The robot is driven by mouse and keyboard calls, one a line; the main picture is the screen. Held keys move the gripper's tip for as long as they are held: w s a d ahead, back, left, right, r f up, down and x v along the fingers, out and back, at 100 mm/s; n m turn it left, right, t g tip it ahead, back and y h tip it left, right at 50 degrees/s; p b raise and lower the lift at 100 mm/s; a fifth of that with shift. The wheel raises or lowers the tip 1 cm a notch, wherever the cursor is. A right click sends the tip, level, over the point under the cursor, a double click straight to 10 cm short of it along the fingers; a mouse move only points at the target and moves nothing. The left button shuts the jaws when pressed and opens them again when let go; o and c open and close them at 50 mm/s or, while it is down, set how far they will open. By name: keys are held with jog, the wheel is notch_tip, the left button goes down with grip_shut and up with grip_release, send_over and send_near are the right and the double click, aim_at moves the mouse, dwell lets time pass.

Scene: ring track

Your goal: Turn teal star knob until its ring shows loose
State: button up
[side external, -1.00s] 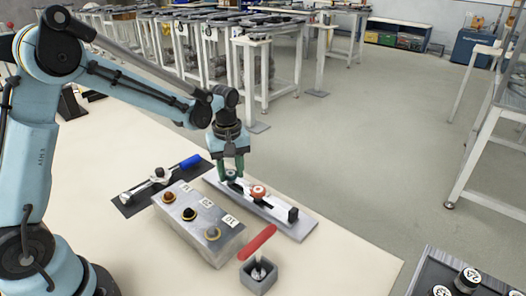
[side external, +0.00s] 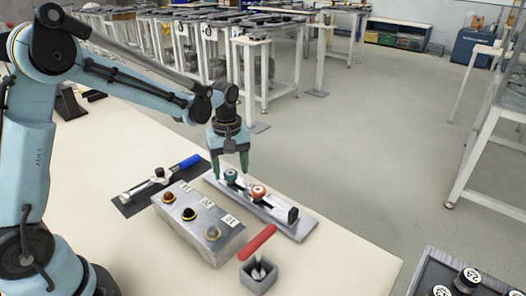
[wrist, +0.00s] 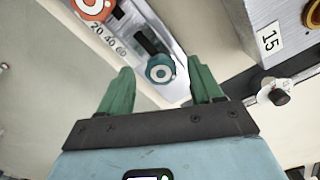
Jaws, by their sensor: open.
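The teal star knob (side external: 231,175) stands on the left part of a metal track plate (side external: 290,232). In the wrist view the teal knob (wrist: 161,70) shows a pale round face with a teal ring mark; I cannot read a loose or tight sign on it. My gripper (side external: 231,174) is open, its green fingers pointing down on either side of the knob. The wrist view shows my gripper (wrist: 163,75) with clear gaps between both fingers and the knob. Nothing is held.
An orange-red knob (side external: 258,191) sits beside the teal one, near a 20-40-60 scale. A grey block with several knobs (side external: 203,242) stands in front. A red-handled lever (side external: 257,242) and a blue-handled tool (side external: 190,161) are nearby.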

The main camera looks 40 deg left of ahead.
aim_at(231, 174)
notch_tip(231, 174, up, 11)
dwell(0.4)
jog(key=s+d+f+m+t, duration=0.1)
jog(key=s+d+m+t, duration=0.1)
jog(key=s+m, duration=0.4)
jog(key=s+d+f+m+t, duration=0.1)
jog(key=s+m+t, duration=0.4)
jog(key=s+m, duration=0.1)
jog(key=shift+s+d, duration=0.35)
jog(key=shift+s, duration=0.35)
